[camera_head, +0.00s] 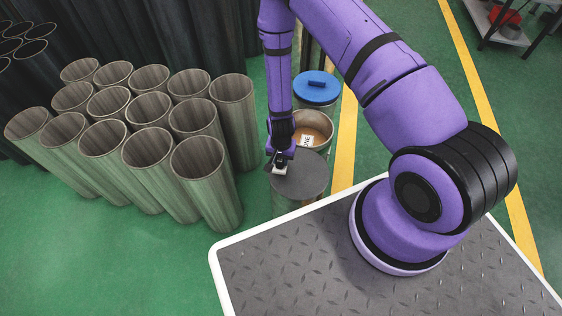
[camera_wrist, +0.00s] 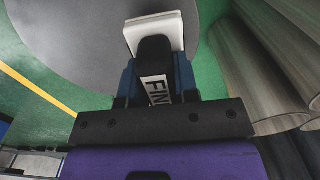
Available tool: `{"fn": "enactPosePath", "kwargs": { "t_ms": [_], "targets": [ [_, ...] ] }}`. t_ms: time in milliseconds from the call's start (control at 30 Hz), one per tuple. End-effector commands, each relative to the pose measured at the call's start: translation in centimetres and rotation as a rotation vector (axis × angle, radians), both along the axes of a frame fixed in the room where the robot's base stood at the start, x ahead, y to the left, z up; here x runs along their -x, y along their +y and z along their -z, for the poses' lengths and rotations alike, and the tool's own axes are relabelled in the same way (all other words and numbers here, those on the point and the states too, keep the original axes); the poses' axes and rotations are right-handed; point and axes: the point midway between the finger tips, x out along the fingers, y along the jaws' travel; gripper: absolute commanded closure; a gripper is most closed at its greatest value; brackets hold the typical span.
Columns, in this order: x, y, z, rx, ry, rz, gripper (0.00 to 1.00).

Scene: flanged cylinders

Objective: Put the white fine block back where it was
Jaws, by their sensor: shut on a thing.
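The white fine block (camera_wrist: 177,32) has a white plate and a black grip with a white label whose letters begin "FIN". My gripper (camera_wrist: 158,82) is shut on the black grip, one finger on each side. In the head view my gripper (camera_head: 281,158) holds the block (camera_head: 279,168) at the far left part of the dark grey round top (camera_head: 303,182) of a cylinder. In the wrist view this grey top (camera_wrist: 75,35) lies beneath the block, near its edge. I cannot tell whether the block touches it. The fingers hide part of the grip.
Behind stands an open-looking cylinder with a tan inside (camera_head: 316,125) and a white lettered label (camera_head: 307,141). Farther back is a cylinder with a blue lid (camera_head: 317,87). Several open, wood-grained tubes (camera_head: 150,148) stand close on the left. A yellow floor line (camera_head: 346,135) runs right.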

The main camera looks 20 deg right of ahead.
Motion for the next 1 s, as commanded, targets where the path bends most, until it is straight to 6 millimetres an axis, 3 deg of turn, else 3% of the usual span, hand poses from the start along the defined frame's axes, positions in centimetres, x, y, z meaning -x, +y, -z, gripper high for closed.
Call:
{"fn": "enactPosePath", "kwargs": {
  "t_ms": [167,500,533,633,1000],
  "targets": [
    [0.0,0.0,2.1,0.000,0.000,0.001,1.00],
    [0.0,0.0,2.3,0.000,-0.001,0.001,1.00],
    [-0.1,0.0,2.4,0.000,-0.001,0.001,0.69],
    [-0.1,0.0,2.3,0.000,-0.001,0.001,0.46],
    [-0.1,0.0,1.9,0.000,-0.001,0.000,0.46]
  ]
}}
